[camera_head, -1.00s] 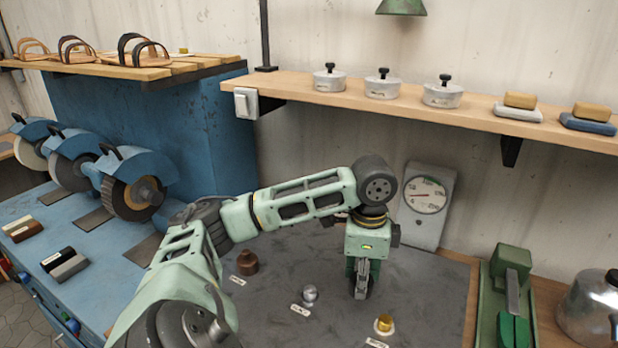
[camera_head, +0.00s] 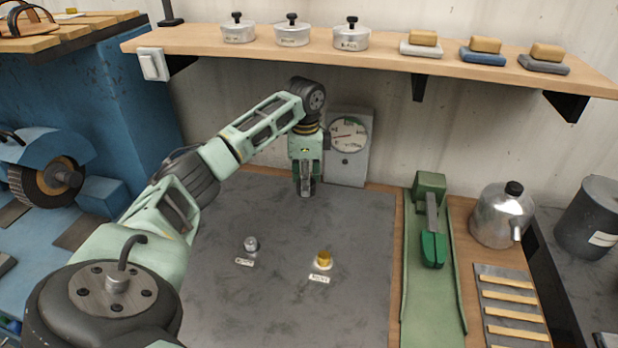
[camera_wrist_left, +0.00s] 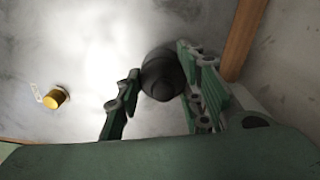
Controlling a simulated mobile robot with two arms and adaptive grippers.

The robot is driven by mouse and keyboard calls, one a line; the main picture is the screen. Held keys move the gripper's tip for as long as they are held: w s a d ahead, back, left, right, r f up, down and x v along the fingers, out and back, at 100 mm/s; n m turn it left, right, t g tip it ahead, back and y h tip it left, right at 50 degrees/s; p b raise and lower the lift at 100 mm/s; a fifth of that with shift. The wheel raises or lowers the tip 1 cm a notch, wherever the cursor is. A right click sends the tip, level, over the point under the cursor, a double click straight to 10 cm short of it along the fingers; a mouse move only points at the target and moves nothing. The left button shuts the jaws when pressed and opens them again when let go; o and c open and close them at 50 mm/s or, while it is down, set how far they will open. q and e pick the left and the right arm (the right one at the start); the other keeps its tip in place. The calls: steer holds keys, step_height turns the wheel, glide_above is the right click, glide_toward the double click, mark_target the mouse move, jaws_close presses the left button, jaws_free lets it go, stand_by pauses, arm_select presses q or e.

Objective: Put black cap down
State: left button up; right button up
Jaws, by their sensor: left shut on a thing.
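My left gripper (camera_head: 305,191) is low over the back of the dark grey mat (camera_head: 300,310), in front of the wall gauge. In the left wrist view it (camera_wrist_left: 160,92) is shut on the black cap (camera_wrist_left: 162,76), a dark round piece between the two fingers. In the head view the cap is hardly distinguishable among the fingers. I cannot tell whether it touches the mat. A silver cap (camera_head: 251,244) and a gold cap (camera_head: 323,260) stand on the mat nearer to me, each by a small label. The gold one also shows in the left wrist view (camera_wrist_left: 55,97). My right gripper is out of view.
The round gauge (camera_head: 349,137) stands behind the gripper. A shelf (camera_head: 380,53) with tins and soap-like blocks runs above. A green tool (camera_head: 432,225) and a metal kettle (camera_head: 501,214) are to the right. The middle of the mat is mostly free.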

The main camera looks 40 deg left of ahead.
arm_select(q)
steer(key=w, duration=0.1)
steer(key=w+a, duration=0.2)
steer(key=shift+w+p, duration=0.3)
step_height(320, 180, down, 3)
steer(key=shift+r+p, duration=0.2)
steer(key=shift+p, duration=0.4)
steer(key=shift+f, duration=0.5)
steer(key=o, duration=1)
steer(key=shift+f, duration=0.15)
step_height(320, 180, up, 8)
steer(key=b, duration=0.1)
